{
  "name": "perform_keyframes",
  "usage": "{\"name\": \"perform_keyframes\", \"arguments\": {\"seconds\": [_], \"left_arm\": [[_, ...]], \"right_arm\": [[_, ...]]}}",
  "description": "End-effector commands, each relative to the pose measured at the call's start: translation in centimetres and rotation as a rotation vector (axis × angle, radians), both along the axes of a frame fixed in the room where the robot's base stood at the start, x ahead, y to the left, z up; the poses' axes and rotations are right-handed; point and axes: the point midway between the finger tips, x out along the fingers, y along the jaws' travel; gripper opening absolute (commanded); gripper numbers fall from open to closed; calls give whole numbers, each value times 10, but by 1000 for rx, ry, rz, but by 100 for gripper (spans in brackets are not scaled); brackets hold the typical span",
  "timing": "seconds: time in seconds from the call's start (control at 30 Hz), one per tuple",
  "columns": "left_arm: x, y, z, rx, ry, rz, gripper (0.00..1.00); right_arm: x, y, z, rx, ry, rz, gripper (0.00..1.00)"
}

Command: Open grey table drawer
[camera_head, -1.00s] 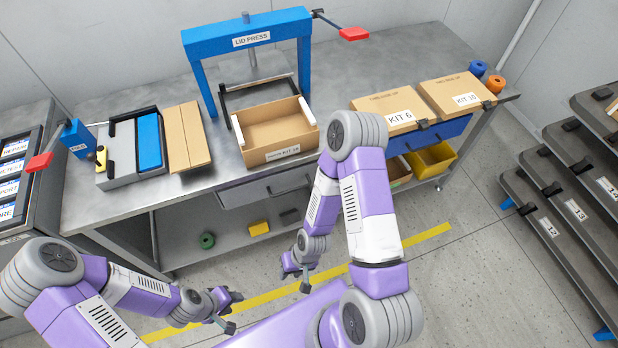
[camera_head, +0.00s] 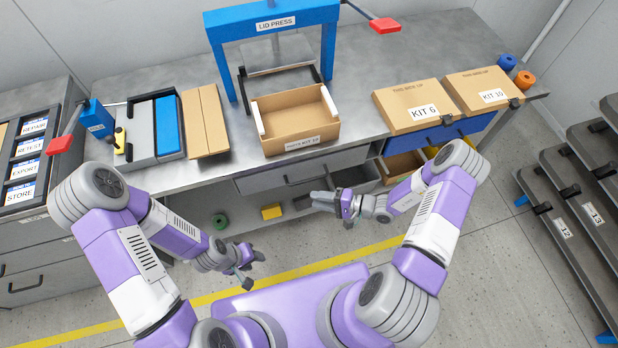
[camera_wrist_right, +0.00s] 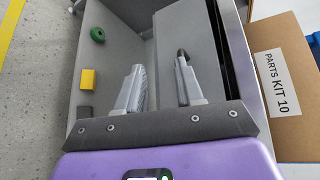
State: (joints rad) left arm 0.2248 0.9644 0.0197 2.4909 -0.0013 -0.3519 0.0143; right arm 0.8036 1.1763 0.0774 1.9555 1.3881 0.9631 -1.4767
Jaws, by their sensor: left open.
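The grey table drawer (camera_head: 275,180) is under the worktable top, below the parts kit box, with a dark bar handle on its front. It looks shut. My right gripper (camera_head: 334,202) is in front of and below the drawer's right part, apart from the handle. In the right wrist view, its two fingers (camera_wrist_right: 162,85) are spread with nothing between them, over grey surfaces. My left gripper (camera_head: 246,268) is open and empty, low in front of the table and away from the drawer.
A blue drawer (camera_head: 435,135) is right of the grey one. A green ring (camera_head: 219,221) and yellow block (camera_head: 271,211) lie on the lower shelf. The floor before the table is partly free.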

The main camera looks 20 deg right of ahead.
Motion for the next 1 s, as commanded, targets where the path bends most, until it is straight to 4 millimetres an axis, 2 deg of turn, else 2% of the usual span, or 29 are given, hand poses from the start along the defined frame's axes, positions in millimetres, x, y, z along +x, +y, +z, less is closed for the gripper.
{"name": "perform_keyframes", "arguments": {"seconds": [0.03,0.1,0.23,0.7,1.0], "left_arm": [[0,0,1,0,0,0,43],[0,0,2,0,0,0,43],[0,0,1,0,0,0,43],[0,0,-9,0,0,0,43],[0,0,-10,0,0,0,43]], "right_arm": [[12,-14,3,7,-50,-67,36],[23,-28,6,10,-108,-134,36],[36,-37,8,7,-156,-188,36],[79,11,-1,6,-158,-188,36],[83,15,-1,5,-156,-190,36]]}}
